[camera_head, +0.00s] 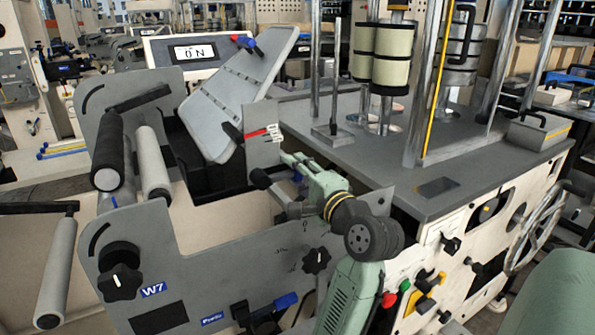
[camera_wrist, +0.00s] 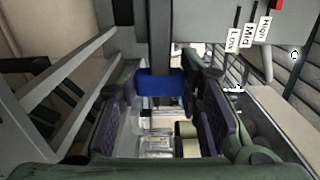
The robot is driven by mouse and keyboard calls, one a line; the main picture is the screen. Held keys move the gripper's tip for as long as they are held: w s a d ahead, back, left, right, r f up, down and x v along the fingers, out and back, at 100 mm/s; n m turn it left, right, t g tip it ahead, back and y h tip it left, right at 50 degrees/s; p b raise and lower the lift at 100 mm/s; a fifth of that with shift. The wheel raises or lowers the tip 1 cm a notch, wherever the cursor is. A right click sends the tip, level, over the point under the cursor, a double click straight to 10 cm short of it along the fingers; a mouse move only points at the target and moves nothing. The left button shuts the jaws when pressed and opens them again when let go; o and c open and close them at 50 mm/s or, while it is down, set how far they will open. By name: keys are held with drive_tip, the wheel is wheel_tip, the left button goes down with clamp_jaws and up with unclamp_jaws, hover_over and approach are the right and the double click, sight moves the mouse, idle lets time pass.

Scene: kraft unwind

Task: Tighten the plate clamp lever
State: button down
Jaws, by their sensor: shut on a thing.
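The plate clamp lever shows in the wrist view as a dark bar with a blue grip (camera_wrist: 160,83). The blue grip sits between the purple-padded fingers of my gripper (camera_wrist: 163,110). In the head view my gripper (camera_head: 283,180) is at the grey bracket below the tilted plate (camera_head: 225,95), shut on the lever, which is mostly hidden there by the fingers. A scale with a red mark (camera_head: 262,133) is on the bracket just above my gripper. In the wrist view its labels (camera_wrist: 248,36) read Low, Mid and High, with red (camera_wrist: 277,4) by the High end.
A grey side panel (camera_head: 215,265) with black knobs (camera_head: 316,260) lies below and left of my arm. Rollers (camera_head: 153,160) stand at the left. A grey-topped machine (camera_head: 440,190) with upright posts is close on the right. A display (camera_head: 195,52) stands behind the plate.

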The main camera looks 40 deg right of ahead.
drive_tip(key=shift+f, duration=0.2)
drive_tip(key=c, duration=1.1)
unclamp_jaws()
drive_tip(key=shift+r, duration=0.1)
drive_tip(key=shift+s, duration=0.1)
drive_tip(key=v, duration=1.2)
drive_tip(key=shift+d, duration=0.1)
